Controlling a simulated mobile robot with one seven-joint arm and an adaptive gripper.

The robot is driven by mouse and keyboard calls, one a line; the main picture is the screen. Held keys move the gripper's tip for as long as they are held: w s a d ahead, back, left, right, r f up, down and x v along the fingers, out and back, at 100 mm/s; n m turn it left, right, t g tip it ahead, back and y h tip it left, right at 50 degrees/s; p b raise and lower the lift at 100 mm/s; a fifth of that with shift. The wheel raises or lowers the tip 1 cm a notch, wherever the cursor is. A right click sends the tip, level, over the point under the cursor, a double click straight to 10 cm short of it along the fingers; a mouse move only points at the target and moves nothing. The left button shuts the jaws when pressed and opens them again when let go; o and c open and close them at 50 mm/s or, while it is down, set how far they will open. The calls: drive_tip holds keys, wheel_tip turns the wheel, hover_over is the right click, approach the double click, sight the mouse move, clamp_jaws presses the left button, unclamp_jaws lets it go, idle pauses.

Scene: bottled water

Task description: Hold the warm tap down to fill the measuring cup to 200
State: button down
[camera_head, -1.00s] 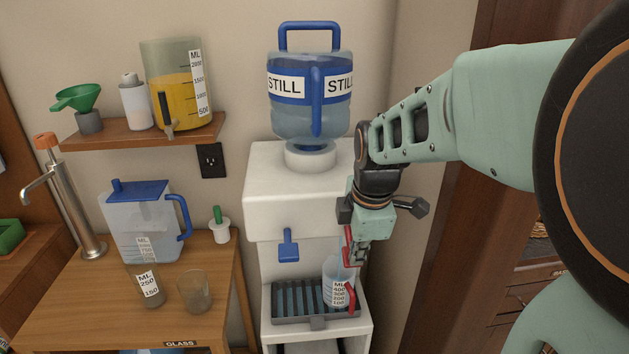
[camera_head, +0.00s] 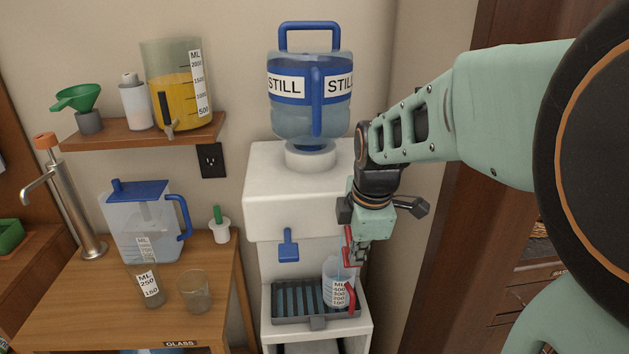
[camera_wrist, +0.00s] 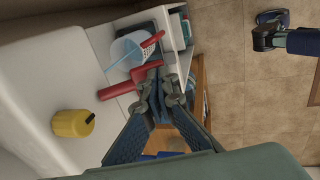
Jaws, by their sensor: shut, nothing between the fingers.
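The white water dispenser (camera_head: 275,195) has a blue tap (camera_head: 288,246) and, to its right, a red warm tap (camera_head: 347,245). My gripper (camera_head: 357,254) is shut and empty, at the red tap's right side. In the wrist view the fingertips (camera_wrist: 158,84) are right by the red tap lever (camera_wrist: 130,85) and seem to touch it. The clear measuring cup (camera_head: 338,284) stands on the drip tray (camera_head: 290,318) below the red tap, its red handle to the right. It also shows in the wrist view (camera_wrist: 126,52). The water level against its marks is too small to read.
At left, a wooden table (camera_head: 225,265) holds a blue-lidded pitcher (camera_head: 140,235) and two small glasses. A shelf (camera_head: 105,142) above holds a juice container (camera_head: 175,95). A wall corner stands close right of the dispenser.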

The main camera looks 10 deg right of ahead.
drive_tip(key=shift+r, duration=0.15)
idle(0.6)
drive_tip(key=shift+r+p, duration=0.65)
drive_tip(key=shift+r, duration=0.05)
